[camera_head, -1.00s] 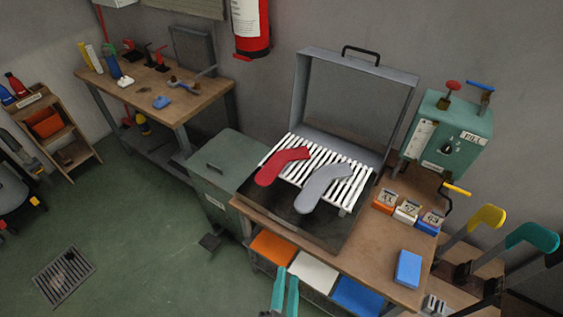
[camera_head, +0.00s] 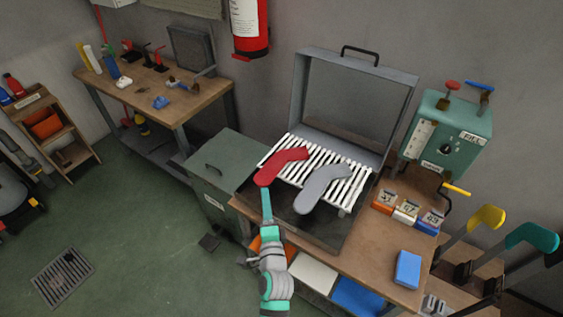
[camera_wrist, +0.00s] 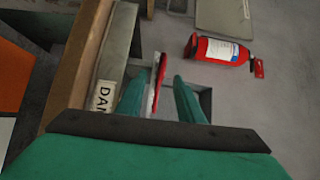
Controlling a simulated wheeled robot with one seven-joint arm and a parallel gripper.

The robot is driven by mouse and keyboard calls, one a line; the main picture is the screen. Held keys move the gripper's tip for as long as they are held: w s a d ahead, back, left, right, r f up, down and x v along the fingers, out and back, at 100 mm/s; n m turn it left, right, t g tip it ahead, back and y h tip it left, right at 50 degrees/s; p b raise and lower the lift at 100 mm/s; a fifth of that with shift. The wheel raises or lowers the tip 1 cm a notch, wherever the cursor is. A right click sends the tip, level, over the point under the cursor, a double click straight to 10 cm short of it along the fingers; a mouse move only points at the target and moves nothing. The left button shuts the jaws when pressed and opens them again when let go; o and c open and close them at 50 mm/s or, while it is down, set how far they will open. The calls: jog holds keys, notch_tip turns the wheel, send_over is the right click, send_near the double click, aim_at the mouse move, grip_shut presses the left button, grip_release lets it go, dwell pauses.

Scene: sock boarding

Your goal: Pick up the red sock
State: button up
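The red sock (camera_head: 282,163) lies on the left part of the white slatted rack (camera_head: 327,172), its lower end toward the front edge. A grey sock (camera_head: 322,188) lies to its right. In the head view my gripper (camera_head: 266,193) reaches up from below, its teal fingertips at the lower end of the red sock. In the wrist view the gripper (camera_wrist: 158,84) is open, with the red sock (camera_wrist: 158,75) seen edge-on between the two fingers and a gap on each side. I cannot tell whether a finger touches it.
A raised grey lid (camera_head: 352,98) stands behind the rack. A green control box (camera_head: 447,140) and small labelled blocks (camera_head: 406,211) are to the right. A blue block (camera_head: 407,269) lies at the front right of the bench. A grey-green bin (camera_head: 222,170) stands left.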

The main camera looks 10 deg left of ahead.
aim_at(267, 183)
jog(key=shift+w, duration=0.55)
jog(key=shift+w+a+r, duration=0.1)
jog(key=shift+w+a, duration=0.2)
jog(key=shift+w, duration=0.15)
jog(key=shift+d+x, duration=0.15)
jog(key=shift+x, duration=0.9)
jog(key=shift+d+x, duration=0.15)
jog(key=shift+x, duration=0.85)
jog(key=shift+w+r, duration=0.1)
jog(key=shift+w, duration=0.1)
grip_shut()
